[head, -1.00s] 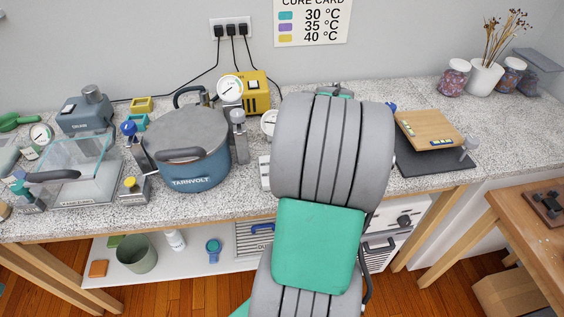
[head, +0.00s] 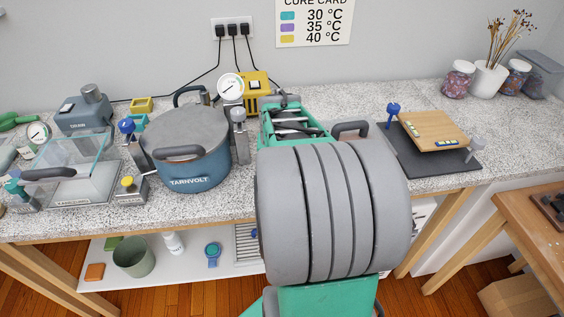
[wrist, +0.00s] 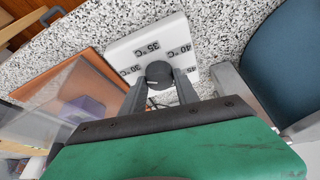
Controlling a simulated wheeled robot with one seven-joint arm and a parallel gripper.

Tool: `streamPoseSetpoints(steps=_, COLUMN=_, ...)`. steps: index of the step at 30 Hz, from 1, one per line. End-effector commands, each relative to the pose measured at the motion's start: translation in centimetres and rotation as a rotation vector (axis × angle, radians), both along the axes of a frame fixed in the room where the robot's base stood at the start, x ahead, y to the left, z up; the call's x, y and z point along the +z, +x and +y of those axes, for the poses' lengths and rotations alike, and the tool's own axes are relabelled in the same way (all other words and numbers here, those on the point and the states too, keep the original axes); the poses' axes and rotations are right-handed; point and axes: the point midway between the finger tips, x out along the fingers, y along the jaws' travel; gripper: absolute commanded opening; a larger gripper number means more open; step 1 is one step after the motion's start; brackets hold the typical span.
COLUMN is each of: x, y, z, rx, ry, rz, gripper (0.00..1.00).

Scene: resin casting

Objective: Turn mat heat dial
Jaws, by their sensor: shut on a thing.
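The mat heat dial (wrist: 159,73) is a small black round knob on a white control box (wrist: 125,52) marked with temperatures around it, including 30, 35 and 40 °C. My gripper (wrist: 160,80) is shut on the dial, one finger on each side of it. Which mark the dial points to is too small to tell. An orange mat (wrist: 85,84) lies to the left of the box in the wrist view, with a clear cover and a purple block on it. In the head view my arm hides the dial, the box and the fingertips.
A blue pot (head: 190,172) stands left of my arm and also shows in the wrist view (wrist: 283,70). A wooden board (head: 432,130) on a dark mat (head: 410,158) lies to the right. A cure card (head: 314,24) hangs on the wall. Bare bench shows behind the board.

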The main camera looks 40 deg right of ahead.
Motion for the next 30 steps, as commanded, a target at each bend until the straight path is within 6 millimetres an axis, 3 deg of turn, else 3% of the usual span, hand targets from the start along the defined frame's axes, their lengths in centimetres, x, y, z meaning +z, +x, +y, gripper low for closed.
streamPoseSetpoints(steps=21, x=-0.20, y=0.40, z=0.27, rx=-0.672, ry=0.001, rz=0.003, gripper=0.00)
streamPoseSetpoints(steps=30, x=-0.16, y=0.48, z=0.23, rx=-0.885, ry=0.001, rz=0.003, gripper=0.00)
